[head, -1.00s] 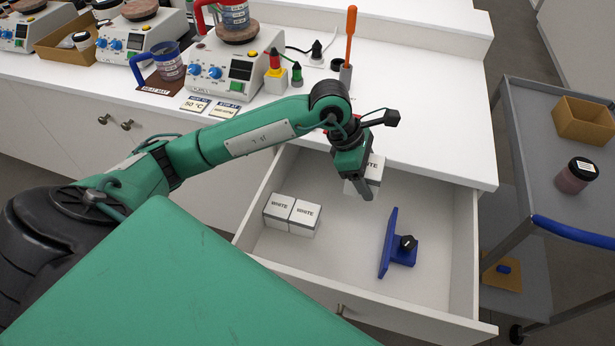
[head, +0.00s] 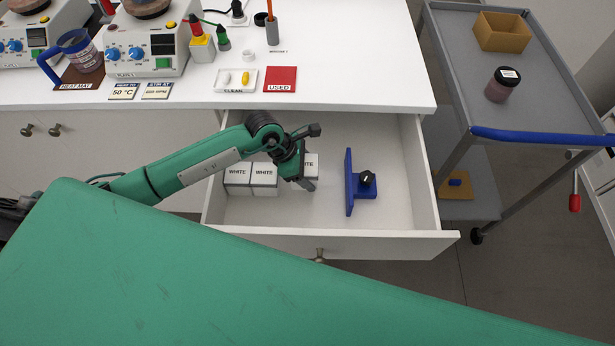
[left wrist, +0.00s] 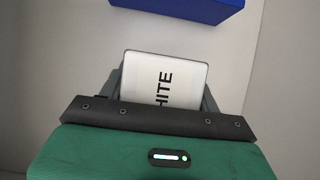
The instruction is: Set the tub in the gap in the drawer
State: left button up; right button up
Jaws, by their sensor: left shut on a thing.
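My left gripper (head: 300,183) is shut on a white tub (head: 312,161) labelled WHITE. It holds the tub inside the open drawer (head: 400,190), just right of two similar white tubs (head: 237,174) (head: 264,175) that stand side by side. The held tub also shows in the left wrist view (left wrist: 163,78), between the fingers, its first letter hidden. I cannot tell whether it touches the drawer floor or the neighbouring tub. A blue divider (head: 349,182) with a black knob stands upright to the right, with a space between it and the held tub. My right gripper is not in view.
The white counter (head: 370,60) overhangs the drawer's back, with a clean plate (head: 236,80) and a red used mat (head: 280,79) near its edge. A grey cart (head: 455,60) stands to the right. The drawer floor right of the divider is bare.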

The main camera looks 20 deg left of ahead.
pick_arm(q)
notch_tip(320, 180, down, 3)
jog(key=shift+f, duration=0.9)
jog(key=o, duration=1.1)
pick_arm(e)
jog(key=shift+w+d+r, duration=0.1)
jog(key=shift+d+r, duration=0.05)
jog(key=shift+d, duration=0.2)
pick_arm(q)
jog(key=shift+r, duration=0.1)
